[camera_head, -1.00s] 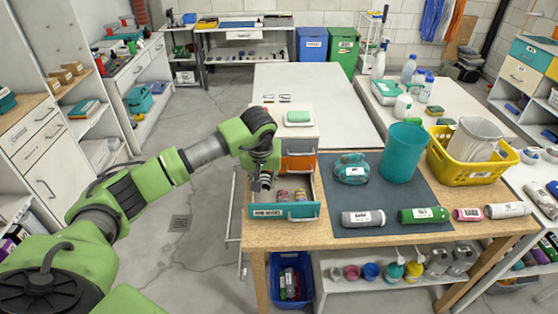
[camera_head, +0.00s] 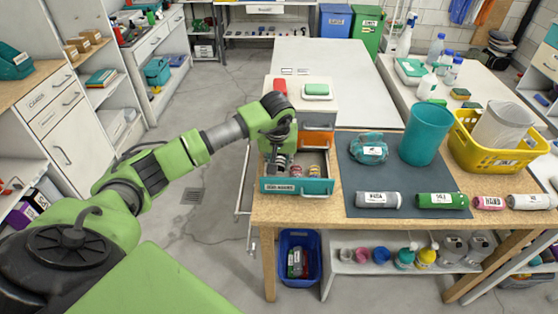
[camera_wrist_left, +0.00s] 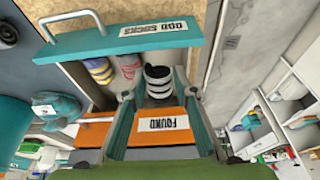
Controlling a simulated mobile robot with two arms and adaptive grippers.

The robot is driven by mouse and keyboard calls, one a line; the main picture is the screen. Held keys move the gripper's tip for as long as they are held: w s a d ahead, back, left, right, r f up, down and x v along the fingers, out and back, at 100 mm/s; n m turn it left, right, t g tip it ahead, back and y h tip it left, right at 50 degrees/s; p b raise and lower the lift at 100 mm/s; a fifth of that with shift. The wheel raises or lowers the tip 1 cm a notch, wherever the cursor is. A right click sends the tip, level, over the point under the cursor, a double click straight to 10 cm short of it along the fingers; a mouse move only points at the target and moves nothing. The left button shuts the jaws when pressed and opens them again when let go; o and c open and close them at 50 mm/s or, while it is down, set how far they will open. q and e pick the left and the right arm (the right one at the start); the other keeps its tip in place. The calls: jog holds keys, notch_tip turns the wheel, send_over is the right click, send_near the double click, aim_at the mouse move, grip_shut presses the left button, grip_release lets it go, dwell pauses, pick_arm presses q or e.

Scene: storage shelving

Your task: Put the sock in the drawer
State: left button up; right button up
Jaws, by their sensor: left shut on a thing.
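The teal drawer (camera_head: 297,187), labelled ODD SOCKS, is pulled open at the front of a small white cabinet on the workbench. My left gripper (camera_head: 279,172) points down at the left side of the drawer's opening. In the left wrist view my left gripper (camera_wrist_left: 158,94) is shut on a black-and-white striped rolled sock (camera_wrist_left: 158,80), which appears within or just over the drawer. A pink-and-grey sock (camera_wrist_left: 130,66) and a yellow-and-grey sock (camera_wrist_left: 100,70) lie beside it in the drawer (camera_wrist_left: 120,42). I cannot tell whether the held sock touches the drawer's floor. My right gripper is not in view.
An orange drawer (camera_head: 318,139) of the cabinet, labelled FOUND, is above the open one. To the right a dark mat (camera_head: 385,160) holds a teal bundle (camera_head: 369,149), a teal bin (camera_head: 425,135) and rolled items. A yellow basket (camera_head: 495,155) stands beyond. A blue crate (camera_head: 299,258) is below.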

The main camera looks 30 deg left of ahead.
pick_arm(q)
jog(key=shift+w+f, duration=0.1)
jog(key=shift+f, duration=0.1)
jog(key=o, duration=1)
jog(key=shift+r, duration=0.1)
jog(key=v, duration=1.2)
